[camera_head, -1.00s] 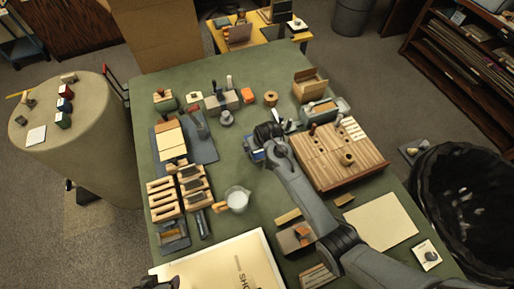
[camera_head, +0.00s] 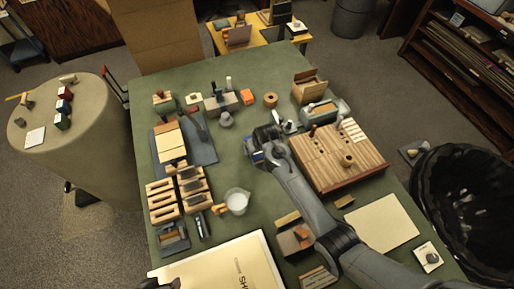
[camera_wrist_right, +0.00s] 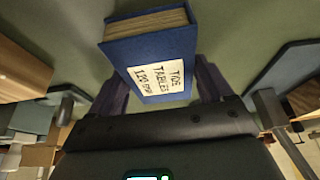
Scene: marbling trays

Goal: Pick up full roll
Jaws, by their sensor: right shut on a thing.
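A tan roll (camera_head: 270,99) with a dark centre stands at the far side of the green table; I cannot tell whether it is the full roll. My right gripper (camera_head: 262,152) is over the middle of the table, short of the roll. In the right wrist view, its jaws (camera_wrist_right: 165,90) are shut on a blue book (camera_wrist_right: 130,48) with a white label reading "TIDE TABLES". A bit of the book's blue also shows in the head view (camera_head: 256,156). A dark part at the bottom left edge (camera_head: 160,284) may be my left gripper; its jaws are not clear.
A slatted wooden board (camera_head: 340,165) is right of my right gripper. A grey block with tools (camera_head: 222,104) stands left of the roll. Green table is bare between the jug and the grey block.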

